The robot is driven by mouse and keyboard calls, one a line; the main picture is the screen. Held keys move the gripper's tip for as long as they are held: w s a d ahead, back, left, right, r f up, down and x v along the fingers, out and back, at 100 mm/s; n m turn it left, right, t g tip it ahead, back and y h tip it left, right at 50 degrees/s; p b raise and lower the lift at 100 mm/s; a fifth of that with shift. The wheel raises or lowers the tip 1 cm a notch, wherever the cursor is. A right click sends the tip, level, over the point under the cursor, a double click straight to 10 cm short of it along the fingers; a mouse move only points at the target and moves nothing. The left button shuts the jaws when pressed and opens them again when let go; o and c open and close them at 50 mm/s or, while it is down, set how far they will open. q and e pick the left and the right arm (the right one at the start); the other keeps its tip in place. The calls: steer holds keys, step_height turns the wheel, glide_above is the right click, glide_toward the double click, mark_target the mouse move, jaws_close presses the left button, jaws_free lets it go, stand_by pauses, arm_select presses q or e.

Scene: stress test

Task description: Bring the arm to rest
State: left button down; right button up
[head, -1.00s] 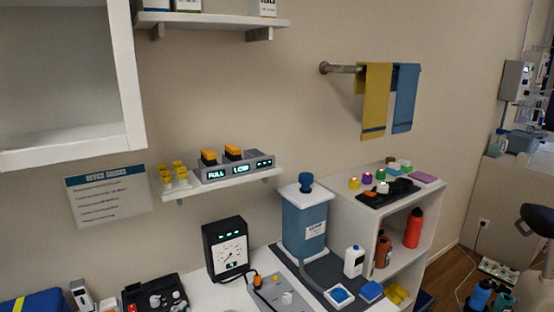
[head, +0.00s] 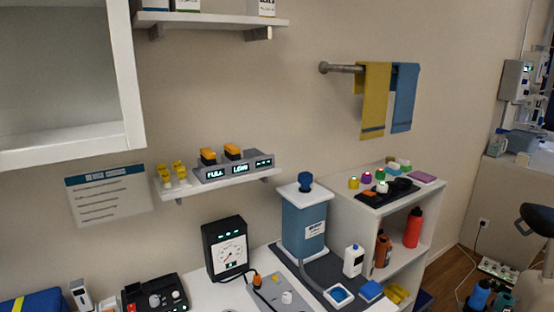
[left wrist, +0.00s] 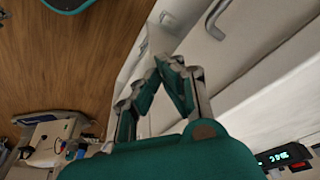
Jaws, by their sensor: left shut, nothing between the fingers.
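My left gripper (left wrist: 160,68) shows in the left wrist view, with green and grey fingers. Its fingertips come together and nothing is held between them. It points toward pale, drawer-like fronts (left wrist: 235,60) and a brown wood floor (left wrist: 70,60). I cannot tell whether it touches the fronts. Neither arm shows in the head view, and my right gripper is not in view.
In the head view, a counter (head: 205,294) holds a dial gauge (head: 226,249) and a blue canister (head: 304,228). An open shelf unit (head: 345,212) stands right of it. A wall cabinet (head: 70,158), small shelf (head: 225,186) and towel rail (head: 340,69) hang above.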

arm_select(q)
steer(key=s+f+g, duration=0.1)
steer(key=s+f, duration=0.2)
steer(key=f, duration=0.9)
steer(key=s+f, duration=0.2)
steer(key=f, duration=1.1)
steer(key=s+a+f+g+b, duration=0.1)
steer(key=s+a+f, duration=0.2)
steer(key=s+f, duration=0.8)
steer(key=s, duration=0.3)
steer(key=shift+s+f, duration=0.25)
steer(key=shift+f, duration=0.05)
steer(key=shift+a, duration=0.1)
